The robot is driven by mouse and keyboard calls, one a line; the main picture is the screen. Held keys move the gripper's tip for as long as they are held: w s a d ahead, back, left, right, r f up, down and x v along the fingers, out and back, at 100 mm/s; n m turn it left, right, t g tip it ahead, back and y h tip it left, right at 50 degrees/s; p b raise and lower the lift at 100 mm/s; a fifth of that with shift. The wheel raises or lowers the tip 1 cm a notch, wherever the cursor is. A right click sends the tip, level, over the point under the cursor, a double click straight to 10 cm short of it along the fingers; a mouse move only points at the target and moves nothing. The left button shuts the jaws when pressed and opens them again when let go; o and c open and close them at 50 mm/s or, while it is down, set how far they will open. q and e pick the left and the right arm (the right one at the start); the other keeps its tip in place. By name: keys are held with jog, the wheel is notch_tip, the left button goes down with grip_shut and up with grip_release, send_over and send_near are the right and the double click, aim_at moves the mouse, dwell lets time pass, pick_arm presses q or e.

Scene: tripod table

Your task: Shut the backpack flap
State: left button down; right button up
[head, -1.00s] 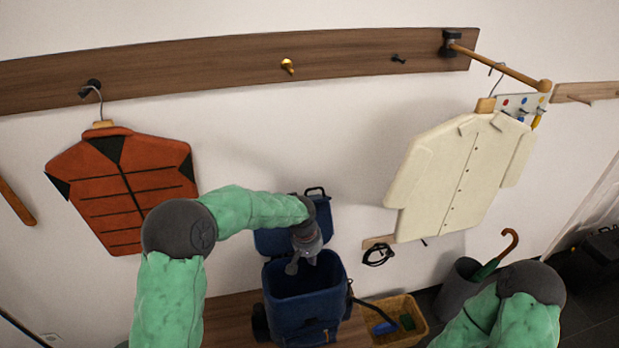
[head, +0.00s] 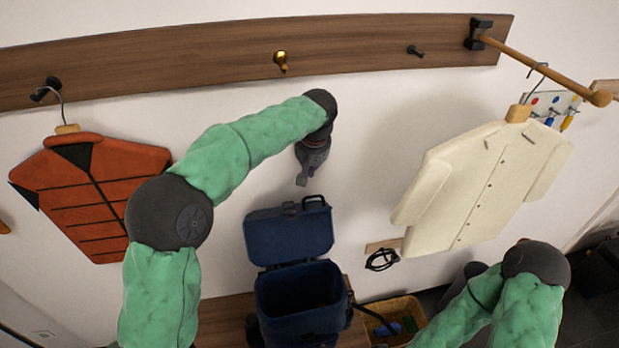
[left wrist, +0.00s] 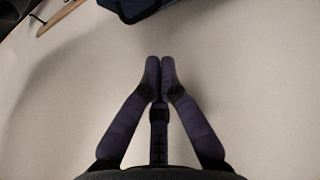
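The blue backpack (head: 298,298) stands on the wooden bench, its main compartment open to above. Its flap (head: 290,237) is raised and leans back toward the wall, with a dark buckle and handle at its top edge. My left gripper (head: 303,180) is above the flap in front of the wall, pointing down and apart from it. In the left wrist view the two fingertips (left wrist: 160,65) meet with nothing between them. A dark blue edge (left wrist: 125,8) shows at the top of that view. My right gripper is out of view; only my right arm shows at lower right.
An orange vest (head: 90,195) hangs at left and a cream shirt (head: 480,190) at right. A basket (head: 405,310) stands right of the backpack on the wooden bench (head: 222,315).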

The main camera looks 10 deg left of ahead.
pick_arm(q)
jog(key=b+x, duration=0.1)
jog(key=x, duration=0.9)
jog(key=shift+b, duration=0.35)
jog(key=shift+d, duration=0.1)
